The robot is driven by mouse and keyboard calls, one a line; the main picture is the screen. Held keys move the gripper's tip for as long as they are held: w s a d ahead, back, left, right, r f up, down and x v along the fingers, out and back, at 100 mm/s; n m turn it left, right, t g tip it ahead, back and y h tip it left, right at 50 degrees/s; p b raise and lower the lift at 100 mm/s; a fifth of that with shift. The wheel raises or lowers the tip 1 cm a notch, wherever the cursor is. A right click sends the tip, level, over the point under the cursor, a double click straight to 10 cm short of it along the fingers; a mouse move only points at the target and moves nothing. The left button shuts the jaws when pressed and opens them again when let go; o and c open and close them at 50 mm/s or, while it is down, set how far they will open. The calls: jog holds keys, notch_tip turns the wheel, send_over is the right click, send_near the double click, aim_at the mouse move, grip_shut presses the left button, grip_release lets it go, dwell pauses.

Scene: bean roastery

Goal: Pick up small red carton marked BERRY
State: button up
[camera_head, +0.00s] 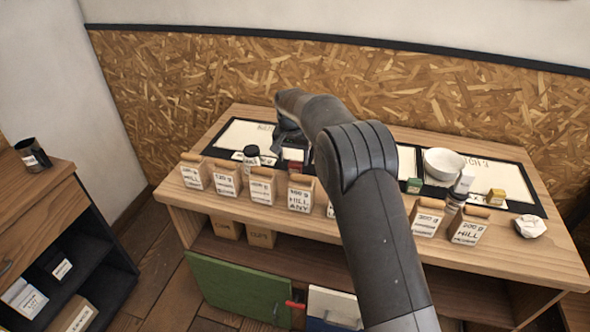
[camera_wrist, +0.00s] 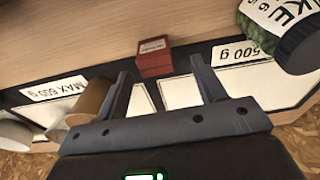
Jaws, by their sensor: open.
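The small red carton (camera_wrist: 153,60) stands on the table in the wrist view, with a pale label on its top edge too small to read. In the head view a dark red carton (camera_head: 295,167) shows partly, just left of my arm. My gripper (camera_wrist: 160,66) is open and empty. Its two fingers point toward the carton, one on either side of it in the picture, with no contact visible. In the head view my gripper (camera_head: 289,142) is over the back left of the table, partly hidden by my wrist.
A dark-lidded jar (camera_wrist: 287,35) stands right of the carton in the wrist view. Several labelled bags (camera_head: 262,186) line the table's front edge. A white bowl (camera_head: 443,163), green box (camera_head: 414,185) and yellow box (camera_head: 495,197) are right of my arm.

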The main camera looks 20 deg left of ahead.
aim_at(295, 163)
jog(key=f, duration=0.4)
jog(key=shift+w+d+f, duration=0.25)
jog(key=shift+d, duration=0.05)
jog(key=shift+c, duration=0.4)
jog(key=c, duration=1)
jog(key=shift+o, duration=0.2)
jog(key=shift+r, duration=0.15)
